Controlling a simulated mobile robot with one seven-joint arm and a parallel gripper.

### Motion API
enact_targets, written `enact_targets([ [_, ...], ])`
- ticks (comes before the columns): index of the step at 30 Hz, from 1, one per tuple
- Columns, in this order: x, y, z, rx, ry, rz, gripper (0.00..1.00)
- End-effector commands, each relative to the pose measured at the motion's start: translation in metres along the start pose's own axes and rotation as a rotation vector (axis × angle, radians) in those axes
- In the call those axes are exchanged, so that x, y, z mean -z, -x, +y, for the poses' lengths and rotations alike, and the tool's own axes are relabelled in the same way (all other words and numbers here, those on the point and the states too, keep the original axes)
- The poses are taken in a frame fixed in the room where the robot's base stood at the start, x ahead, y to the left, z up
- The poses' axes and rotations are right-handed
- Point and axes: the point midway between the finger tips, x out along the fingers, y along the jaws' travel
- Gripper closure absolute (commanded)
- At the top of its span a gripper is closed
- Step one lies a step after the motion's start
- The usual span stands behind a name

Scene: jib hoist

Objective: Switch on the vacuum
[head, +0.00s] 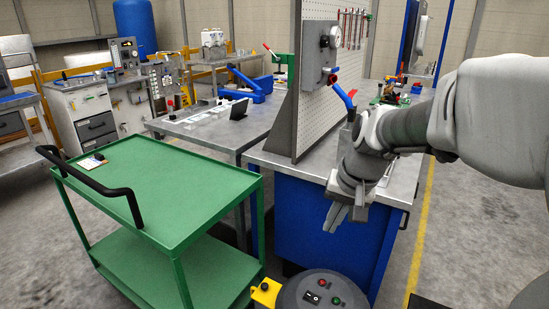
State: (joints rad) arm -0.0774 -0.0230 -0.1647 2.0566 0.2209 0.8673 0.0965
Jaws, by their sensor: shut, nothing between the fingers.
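The top of a round dark grey unit, which looks like the vacuum (292,298), shows at the bottom edge of the head view. Its lower part is cut off by the frame. On its top panel are a black rocker switch (311,297), a small red button or lamp (322,282) and a green one (337,301). I cannot tell the switch's position. My gripper (346,218) points down, shut and empty, above and slightly right of the panel and apart from it. Behind it is the blue workbench front.
A green cart (165,190) with a black handle stands at left. A blue workbench (310,235) with a pegboard (318,90) stands behind the vacuum. A yellow part (265,292) juts out at the vacuum's left. Open floor (465,220) lies at right beyond a yellow line.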

Motion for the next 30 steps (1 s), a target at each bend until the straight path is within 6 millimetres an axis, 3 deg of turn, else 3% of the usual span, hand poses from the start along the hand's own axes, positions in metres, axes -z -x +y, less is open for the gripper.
enact_targets([
  [1,0.009,-0.031,0.003,-0.006,-0.027,-0.022,1.0],
  [12,0.065,-0.202,0.023,-0.067,-0.205,-0.117,1.0],
  [18,0.077,-0.279,0.037,-0.108,-0.263,-0.145,1.0],
  [24,0.081,-0.311,0.043,-0.129,-0.287,-0.154,1.0],
  [30,0.082,-0.314,0.044,-0.13,-0.291,-0.155,1.0],
])
